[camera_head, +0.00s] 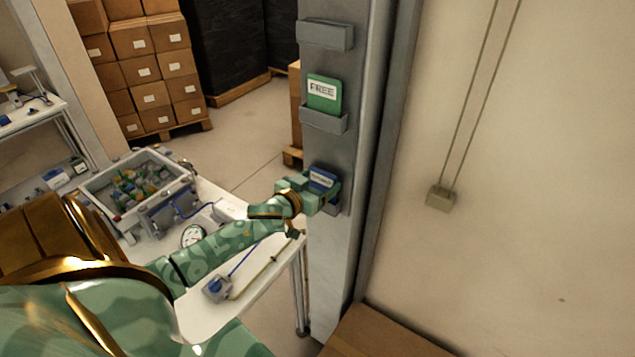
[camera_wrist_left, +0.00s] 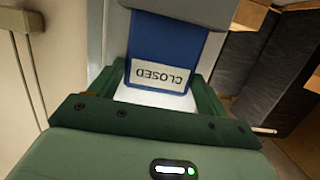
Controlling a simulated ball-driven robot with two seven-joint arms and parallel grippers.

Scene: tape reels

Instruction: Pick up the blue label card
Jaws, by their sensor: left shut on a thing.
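The blue label card (camera_head: 322,178) is at the lowest holder on the grey post, with a white label strip on it. In the left wrist view the card (camera_wrist_left: 168,40) shows large, its label reading CLOSED upside down. A grey holder lip (camera_wrist_left: 190,10) covers its far end, so the card appears to sit in the pocket. My left gripper (camera_head: 328,192) is at the card and shut on it. Its green fingers show on both sides of the card in the left wrist view (camera_wrist_left: 155,92). My right gripper is not in view.
A green FREE card (camera_head: 323,95) stands in the middle holder (camera_head: 323,121); the top holder (camera_head: 326,36) is empty. A white table (camera_head: 190,318) with a bin of coloured parts (camera_head: 150,158) is left of the post (camera_head: 329,270). A cardboard box (camera_head: 385,335) lies at the post's foot.

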